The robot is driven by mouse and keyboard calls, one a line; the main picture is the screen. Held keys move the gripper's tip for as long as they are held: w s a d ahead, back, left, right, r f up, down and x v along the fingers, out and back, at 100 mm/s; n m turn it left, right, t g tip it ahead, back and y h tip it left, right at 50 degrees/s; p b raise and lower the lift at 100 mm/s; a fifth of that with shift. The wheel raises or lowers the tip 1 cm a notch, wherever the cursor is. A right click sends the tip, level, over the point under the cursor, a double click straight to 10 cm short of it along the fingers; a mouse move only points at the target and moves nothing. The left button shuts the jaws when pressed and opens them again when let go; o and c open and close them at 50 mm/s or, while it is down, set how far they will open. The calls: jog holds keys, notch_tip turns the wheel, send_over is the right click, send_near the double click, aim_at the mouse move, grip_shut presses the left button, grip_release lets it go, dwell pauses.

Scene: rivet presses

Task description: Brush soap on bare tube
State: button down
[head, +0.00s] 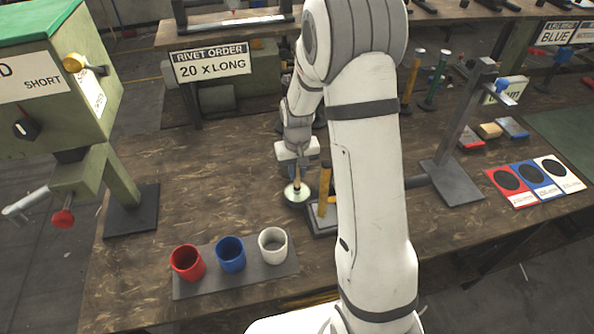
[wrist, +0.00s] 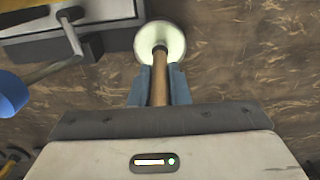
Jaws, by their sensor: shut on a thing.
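My gripper (head: 297,168) is shut on a brush with a wooden handle (wrist: 160,85), which points down over the table left of the arm's large white link. The brush's dark ferrule end meets a pale, round soap dish (head: 297,194), also in the wrist view (wrist: 146,44). The bristles are hidden or too small to see, and whether they touch the soap I cannot tell. I cannot make out a bare tube for certain. A yellow upright post (head: 325,188) on a dark base stands just right of the dish, partly behind my arm.
Red (head: 187,263), blue (head: 231,254) and white (head: 273,246) cups stand on a grey mat (head: 207,287) in front. A green press (head: 60,85) is at left. Red, blue and white cards (head: 535,180) lie at right. Open tabletop lies left of the dish.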

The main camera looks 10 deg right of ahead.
dwell(0.5)
jog(key=shift+r+p, duration=2.05)
jog(key=shift+r, duration=1.45)
